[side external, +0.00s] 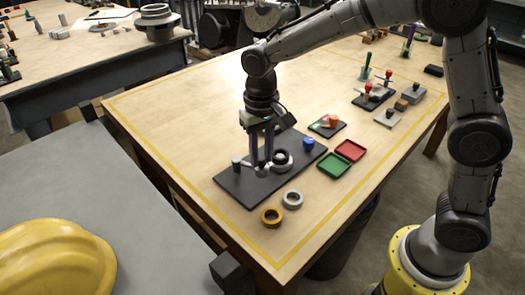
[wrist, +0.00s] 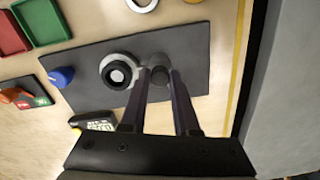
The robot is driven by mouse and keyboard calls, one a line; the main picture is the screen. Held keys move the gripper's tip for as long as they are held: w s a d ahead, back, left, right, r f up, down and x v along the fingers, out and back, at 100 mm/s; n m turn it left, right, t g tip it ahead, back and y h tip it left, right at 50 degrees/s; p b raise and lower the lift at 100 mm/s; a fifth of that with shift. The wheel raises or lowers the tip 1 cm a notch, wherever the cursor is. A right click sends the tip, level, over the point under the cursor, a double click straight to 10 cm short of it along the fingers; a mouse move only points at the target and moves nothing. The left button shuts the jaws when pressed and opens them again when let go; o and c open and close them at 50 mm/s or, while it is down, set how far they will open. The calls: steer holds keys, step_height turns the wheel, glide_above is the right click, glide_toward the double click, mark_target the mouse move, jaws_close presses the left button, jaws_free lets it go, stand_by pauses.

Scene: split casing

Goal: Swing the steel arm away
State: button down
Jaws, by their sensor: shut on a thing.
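A dark rectangular plate (side external: 232,185) lies on the wooden table. A round grey casing with a black ring (side external: 281,158) sits on it; the casing also shows in the wrist view (wrist: 107,66). My gripper (side external: 261,164) points down over the plate, beside the casing. Its fingers (wrist: 159,74) are shut on a small grey piece, which appears to be part of the steel arm (side external: 261,172). The fingers hide most of it, so I cannot tell its full shape or direction. A short dark post (side external: 236,165) stands on the plate to the left.
A blue knob (side external: 308,143) is at the plate's right end. Green (side external: 334,165) and red (side external: 351,150) trays lie beyond it. An orange ring (side external: 271,217) and a silver ring (side external: 292,200) lie in front. A small device (wrist: 93,121) is near the plate.

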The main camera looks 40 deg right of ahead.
steer(key=a+m, duration=0.1)
steer(key=m, duration=0.1)
steer(key=a+m, duration=0.1)
steer(key=m, duration=0.1)
steer(key=shift+s+a, duration=0.15)
steer(key=shift+a+r+m, duration=0.1)
steer(key=shift+a+m, duration=0.45)
steer(key=shift+m, duration=0.35)
steer(key=shift+a+m, duration=0.55)
steer(key=shift+m, duration=0.35)
steer(key=shift+w, duration=0.2)
steer(key=c, duration=0.6)
jaws_free()
steer(key=shift+c, duration=0.2)
step_height(320, 180, up, 14)
